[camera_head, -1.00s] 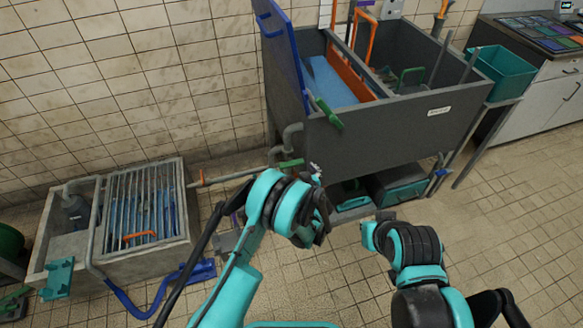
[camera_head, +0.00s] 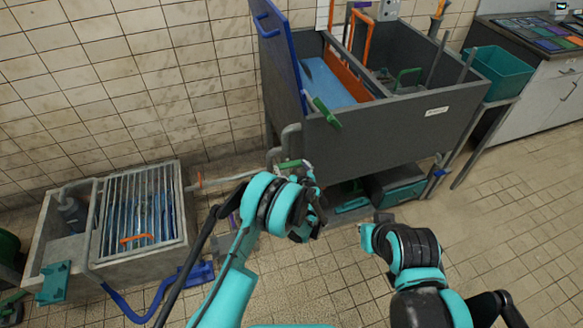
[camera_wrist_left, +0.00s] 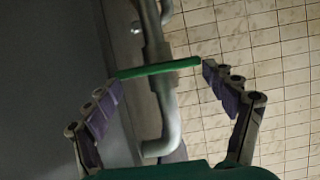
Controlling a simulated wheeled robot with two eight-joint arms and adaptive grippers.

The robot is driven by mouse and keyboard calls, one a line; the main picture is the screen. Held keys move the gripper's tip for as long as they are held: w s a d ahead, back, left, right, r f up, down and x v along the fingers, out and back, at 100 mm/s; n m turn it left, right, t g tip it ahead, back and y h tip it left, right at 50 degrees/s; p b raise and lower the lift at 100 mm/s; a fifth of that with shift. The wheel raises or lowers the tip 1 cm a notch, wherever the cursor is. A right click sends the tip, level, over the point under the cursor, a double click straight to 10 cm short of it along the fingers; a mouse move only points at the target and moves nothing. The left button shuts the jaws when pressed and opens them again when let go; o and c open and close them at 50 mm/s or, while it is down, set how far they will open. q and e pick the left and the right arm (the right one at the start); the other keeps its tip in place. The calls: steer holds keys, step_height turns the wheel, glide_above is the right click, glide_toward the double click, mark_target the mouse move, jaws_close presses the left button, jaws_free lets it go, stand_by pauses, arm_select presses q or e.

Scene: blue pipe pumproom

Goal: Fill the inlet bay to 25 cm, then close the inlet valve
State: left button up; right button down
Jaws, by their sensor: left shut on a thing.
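The grey tank (camera_head: 400,135) stands against the wall. Its left bay holds blue water (camera_head: 328,82), with an orange divider (camera_head: 352,72) beside it; I cannot read a level in centimetres. A green valve lever (camera_head: 289,164) sits on the grey pipe below the tank's left end. In the left wrist view, the green lever (camera_wrist_left: 160,69) crosses the pipe (camera_wrist_left: 165,105) and spans between my fingertips. My left gripper (camera_wrist_left: 160,75) is shut on it end to end. In the head view, my left gripper is largely hidden behind its wrist. My right gripper (camera_head: 374,226) is low in front of the tank, its jaws unclear.
A blue panel (camera_head: 279,50) stands at the tank's left end. A second green handle (camera_head: 326,113) is on the tank front. A grated sump (camera_head: 143,210) and blue hose (camera_head: 150,312) lie left. A teal bin (camera_head: 500,74) is right. The floor at right is clear.

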arm_select(q)
steer(key=m+y, duration=0.1)
steer(key=d+m+y, duration=0.1)
steer(key=m, duration=0.1)
steer(key=shift+w+m+g, duration=0.2)
steer(key=shift+m+g, duration=0.1)
steer(key=shift+f, duration=0.1)
steer(key=o, duration=1)
steer(key=shift+o, duration=0.2)
steer(key=shift+w+f, duration=0.15)
steer(key=shift+y, duration=0.3)
steer(key=v, duration=1.2)
